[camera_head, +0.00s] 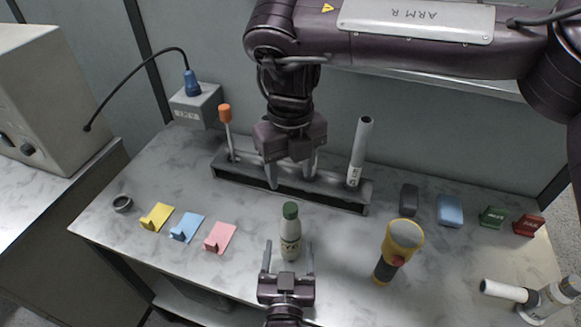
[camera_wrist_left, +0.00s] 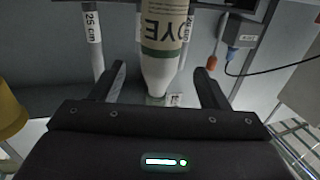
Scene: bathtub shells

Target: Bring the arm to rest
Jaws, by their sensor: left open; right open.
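My left gripper (camera_head: 289,244) is open low over the front of the bench. A white bottle with a green cap (camera_head: 290,232) stands upright between or just beyond its fingers, with gaps on both sides. In the left wrist view the bottle (camera_wrist_left: 158,70) appears inverted, between the two open fingers, with "DYE" on its label. My right gripper (camera_head: 292,178) points down over the dark rack (camera_head: 342,198) at the back, its fingers apart. Whether anything stands between those fingers is hard to tell.
The rack holds an orange-topped stick (camera_head: 226,120) and a white tube (camera_head: 360,150). A yellow flashlight (camera_head: 402,240) stands right of the bottle. Yellow (camera_head: 156,217), blue (camera_head: 187,228) and pink (camera_head: 220,238) pieces lie left. Small blocks (camera_head: 450,211) lie at the right.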

